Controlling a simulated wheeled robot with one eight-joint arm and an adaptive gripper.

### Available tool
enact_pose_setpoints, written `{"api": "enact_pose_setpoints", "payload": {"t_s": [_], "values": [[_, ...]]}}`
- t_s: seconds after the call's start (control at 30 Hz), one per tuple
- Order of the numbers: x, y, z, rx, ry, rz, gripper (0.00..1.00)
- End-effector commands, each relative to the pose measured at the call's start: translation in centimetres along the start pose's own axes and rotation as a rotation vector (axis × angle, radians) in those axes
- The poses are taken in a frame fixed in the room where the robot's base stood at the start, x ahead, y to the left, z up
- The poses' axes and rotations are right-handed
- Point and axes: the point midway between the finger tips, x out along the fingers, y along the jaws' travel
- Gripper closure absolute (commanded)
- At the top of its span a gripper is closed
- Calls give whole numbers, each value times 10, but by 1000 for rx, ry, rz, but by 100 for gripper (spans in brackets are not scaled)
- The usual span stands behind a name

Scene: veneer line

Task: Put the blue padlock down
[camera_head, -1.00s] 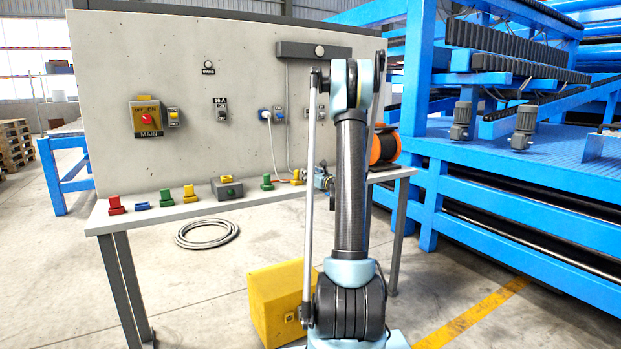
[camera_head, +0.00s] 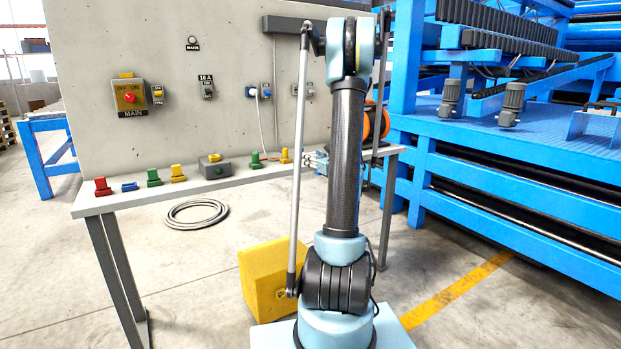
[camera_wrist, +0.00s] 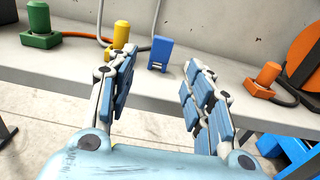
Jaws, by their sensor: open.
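A small blue block that looks like the blue padlock (camera_wrist: 160,53) stands upright on the grey shelf (camera_wrist: 218,98) in the wrist view. A thin light loop or cord shows above it. My gripper (camera_wrist: 155,75) is open, its two blue-padded fingers spread. The blue block is beyond the fingertips, in line with the gap between them, and nothing is held. In the head view my gripper (camera_head: 318,162) is partly hidden behind my arm at the right part of the shelf, and the blue block cannot be made out there.
A yellow connector (camera_wrist: 121,36) and a green one (camera_wrist: 38,24) stand left of the block. An orange connector (camera_wrist: 264,78) and cable reel (camera_wrist: 304,46) are to the right. The concrete panel (camera_head: 150,50) rises behind. A yellow box (camera_head: 270,280) stands on the floor below.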

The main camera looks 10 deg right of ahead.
Motion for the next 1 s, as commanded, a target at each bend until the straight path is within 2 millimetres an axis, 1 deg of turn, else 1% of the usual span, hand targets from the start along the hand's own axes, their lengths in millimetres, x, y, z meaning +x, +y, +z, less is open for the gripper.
{"api": "enact_pose_setpoints", "payload": {"t_s": [0.07,0.17,0.3,0.47,0.57,0.7,0.87,1.0], "values": [[-3,11,3,-45,16,19,53],[-7,35,7,-154,55,66,53],[-21,77,11,-367,124,160,53],[-43,123,10,-613,195,283,53],[-61,150,6,-765,233,367,53],[-91,183,-2,-972,278,492,53],[-131,215,-15,-1203,319,646,53],[-169,236,-29,-1396,346,790,53]]}}
